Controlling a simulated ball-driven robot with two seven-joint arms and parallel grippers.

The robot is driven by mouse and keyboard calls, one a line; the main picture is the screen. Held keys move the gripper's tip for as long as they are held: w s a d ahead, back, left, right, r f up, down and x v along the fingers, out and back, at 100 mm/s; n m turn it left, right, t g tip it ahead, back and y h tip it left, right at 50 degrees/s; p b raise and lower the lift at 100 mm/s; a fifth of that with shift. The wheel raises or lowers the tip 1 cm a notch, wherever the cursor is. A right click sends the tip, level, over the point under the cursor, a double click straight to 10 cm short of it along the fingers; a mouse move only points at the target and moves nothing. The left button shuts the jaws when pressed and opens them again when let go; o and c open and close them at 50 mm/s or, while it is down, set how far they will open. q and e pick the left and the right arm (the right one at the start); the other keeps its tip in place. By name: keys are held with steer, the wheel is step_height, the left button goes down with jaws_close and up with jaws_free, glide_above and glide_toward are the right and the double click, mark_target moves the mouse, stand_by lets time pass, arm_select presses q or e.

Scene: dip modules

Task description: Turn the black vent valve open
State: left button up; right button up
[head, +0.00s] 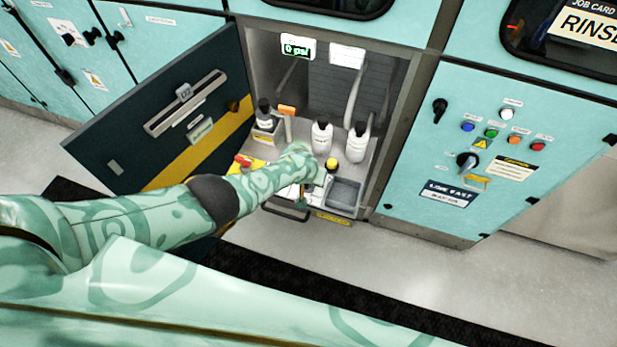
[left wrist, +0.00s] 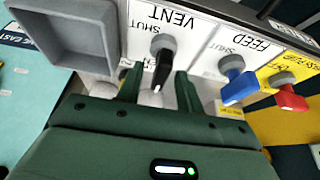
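The black vent valve (left wrist: 162,66) is in the left wrist view, a grey hub with a black lever on a white panel, under upside-down VENT and SHUT lettering. The lever points down in that picture, toward my gripper. My left gripper (left wrist: 158,78) is open, with one green finger on each side of the lever and gaps visible between. In the head view my left gripper (head: 302,202) is at the panel front inside the open cabinet; the vent valve cannot be made out there. My right gripper is not in view.
A blue FEED valve (left wrist: 238,84) and a red valve (left wrist: 289,96) sit beside the vent valve. A grey tray (left wrist: 75,35) is on its other side. Bottles (head: 322,138) stand on the shelf behind. The dark cabinet door (head: 150,130) stands open at left.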

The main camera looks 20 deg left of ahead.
arm_select(q)
steer(key=p+v, duration=1.4)
steer(key=v, duration=0.2)
steer(key=shift+s, duration=0.15)
steer(key=shift+r, duration=0.15)
